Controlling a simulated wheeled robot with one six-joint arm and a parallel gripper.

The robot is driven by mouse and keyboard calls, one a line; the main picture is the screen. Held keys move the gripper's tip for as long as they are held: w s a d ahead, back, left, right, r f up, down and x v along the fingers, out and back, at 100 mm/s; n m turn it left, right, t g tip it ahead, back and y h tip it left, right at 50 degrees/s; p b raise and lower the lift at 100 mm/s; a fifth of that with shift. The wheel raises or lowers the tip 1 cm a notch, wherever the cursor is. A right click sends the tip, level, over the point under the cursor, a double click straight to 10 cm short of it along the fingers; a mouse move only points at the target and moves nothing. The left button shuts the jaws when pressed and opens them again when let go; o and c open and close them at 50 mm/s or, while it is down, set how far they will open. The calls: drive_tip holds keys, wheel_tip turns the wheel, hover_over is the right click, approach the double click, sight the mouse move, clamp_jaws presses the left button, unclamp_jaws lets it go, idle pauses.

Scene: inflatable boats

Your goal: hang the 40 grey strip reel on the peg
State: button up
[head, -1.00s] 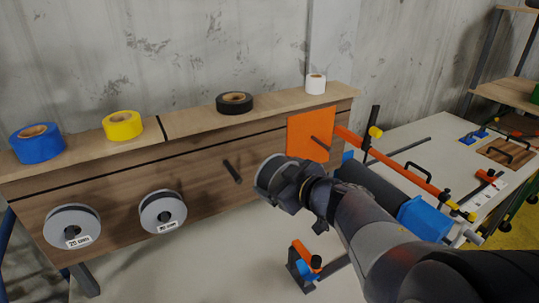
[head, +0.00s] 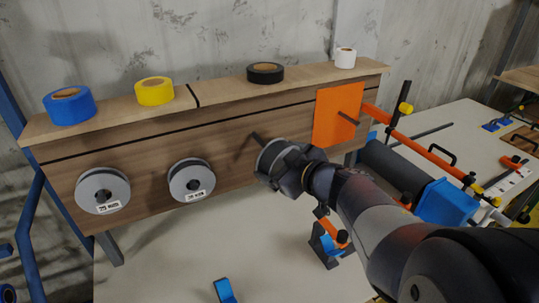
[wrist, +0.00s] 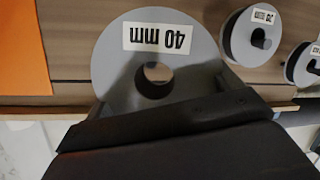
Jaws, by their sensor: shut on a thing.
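My gripper (head: 288,166) is shut on the grey reel (head: 268,160) and holds it in front of the wooden board. In the wrist view the reel (wrist: 118,78) shows its face with an upside-down "40 mm" label (wrist: 157,38) and an open centre hole (wrist: 154,78). A bare dark peg (head: 256,139) stands out of the board just up and left of the reel in the head view. The reel's edge overlaps the peg's lower end in the picture; I cannot tell whether they touch. In the wrist view the peg is hidden behind the reel.
Two grey reels hang to the left, one far left (head: 103,191) and one nearer (head: 191,180). An orange plate (head: 328,122) with another peg is to the right. Blue (head: 69,107), yellow, black and white tape rolls stand on the shelf.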

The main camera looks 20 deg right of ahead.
sight(261, 142)
drive_tip(key=shift+w+a+f+b, duration=0.1)
drive_tip(key=shift+w+a+b, duration=0.35)
drive_tip(key=shift+w, duration=0.95)
drive_tip(key=shift+w+a+f+b, duration=0.1)
drive_tip(key=shift+w+b, duration=0.5)
drive_tip(key=shift+w, duration=0.75)
drive_tip(key=shift+w+a+f+b, duration=0.1)
drive_tip(key=shift+w+a+b, duration=0.35)
drive_tip(key=shift+w, duration=0.95)
drive_tip(key=shift+w+f+p, duration=0.1)
drive_tip(key=shift+w+p, duration=0.2)
drive_tip(key=shift+w, duration=0.25)
drive_tip(key=shift+f, duration=0.1)
drive_tip(key=o, duration=1)
drive_tip(key=shift+o, duration=0.2)
drive_tip(key=shift+d, duration=0.1)
drive_tip(key=p+v, duration=0.2)
drive_tip(key=v, duration=0.8)
drive_tip(key=shift+s+d, duration=0.15)
drive_tip(key=shift+s, duration=0.2)
